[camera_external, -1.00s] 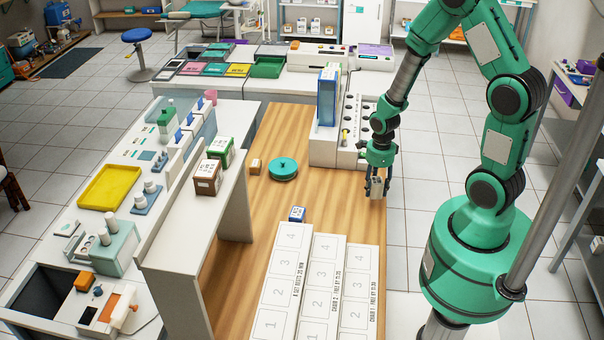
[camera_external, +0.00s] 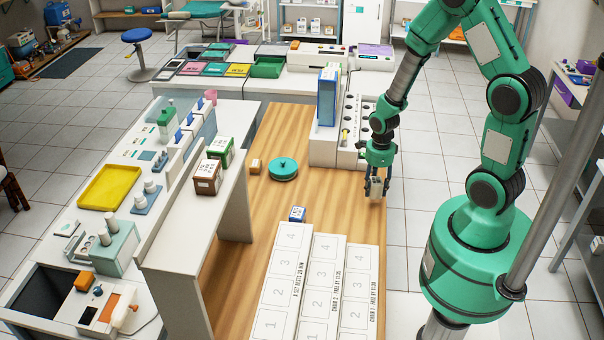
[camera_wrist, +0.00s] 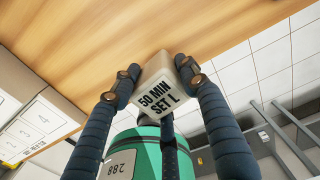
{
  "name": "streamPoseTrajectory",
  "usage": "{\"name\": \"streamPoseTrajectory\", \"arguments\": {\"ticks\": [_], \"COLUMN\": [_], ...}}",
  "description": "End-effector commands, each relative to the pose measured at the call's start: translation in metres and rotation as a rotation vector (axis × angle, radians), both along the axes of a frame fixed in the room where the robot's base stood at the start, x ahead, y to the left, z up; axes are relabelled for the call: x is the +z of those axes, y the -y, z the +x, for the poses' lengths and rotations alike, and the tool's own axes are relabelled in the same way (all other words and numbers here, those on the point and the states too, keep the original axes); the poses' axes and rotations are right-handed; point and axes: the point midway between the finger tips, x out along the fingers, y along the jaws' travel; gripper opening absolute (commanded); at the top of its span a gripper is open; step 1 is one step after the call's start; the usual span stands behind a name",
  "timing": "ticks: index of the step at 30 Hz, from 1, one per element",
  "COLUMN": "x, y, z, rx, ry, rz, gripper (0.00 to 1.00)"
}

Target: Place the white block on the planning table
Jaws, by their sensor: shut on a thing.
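The white block (camera_wrist: 158,88) is between my fingers in the wrist view, with "50 MIN SET L" printed on the face toward the camera. In the external view the block (camera_external: 376,188) hangs at the tip of my gripper (camera_external: 377,184), near the right edge of the wooden table (camera_external: 330,215). My gripper (camera_wrist: 158,75) is shut on the block. I cannot tell from the pictures whether the block touches the table. Three long white strips with numbered boxes (camera_external: 313,275) lie at the table's front, with printed labels along their sides.
A green round lidded thing (camera_external: 283,169) and a small tan block (camera_external: 255,166) stand farther back. A white rack with dark holes (camera_external: 352,130) borders the far end. Wood between the gripper and strips is bare.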

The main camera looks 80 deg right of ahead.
Motion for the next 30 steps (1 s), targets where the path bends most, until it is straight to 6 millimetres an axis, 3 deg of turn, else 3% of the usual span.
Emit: {"name": "streamPoseTrajectory", "arguments": {"ticks": [8, 14, 23, 30], "x": [0.018, 0.042, 0.088, 0.127], "y": [-0.007, -0.023, -0.064, -0.106], "z": [0.027, 0.065, 0.131, 0.179], "rx": [0.053, 0.131, 0.27, 0.381], "ry": [0.002, 0.002, 0.002, 0.003], "rz": [-0.002, -0.002, -0.001, -0.001], "gripper": [0.16, 0.16, 0.16, 0.16]}}
